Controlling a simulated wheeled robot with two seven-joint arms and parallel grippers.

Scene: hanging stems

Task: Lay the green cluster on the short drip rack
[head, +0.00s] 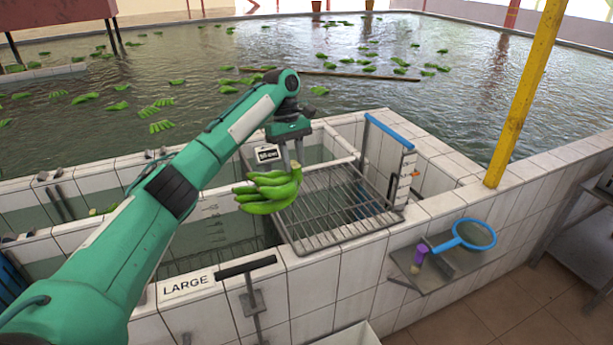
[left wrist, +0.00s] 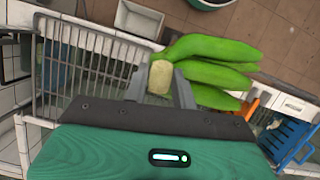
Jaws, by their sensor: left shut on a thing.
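A green banana cluster (head: 268,190) hangs in my left gripper (head: 291,158), which is shut on its stem end. In the head view its fruits point left, over the left edge of the wire drip rack (head: 345,212). In the left wrist view the cluster (left wrist: 215,72) extends to the right from its pale cut crown (left wrist: 160,78), held between the fingers. The rack (left wrist: 85,62) shows there on the left, with no fruit on it. I cannot tell whether the cluster touches the rack. My right gripper is not in view.
White tiled tank walls surround the rack, with a LARGE sign (head: 187,285) at the front. A small shelf (head: 430,272) holds a blue-rimmed sieve (head: 474,234) and a purple cup (head: 421,254). A yellow post (head: 524,95) stands at right. Other clusters float behind.

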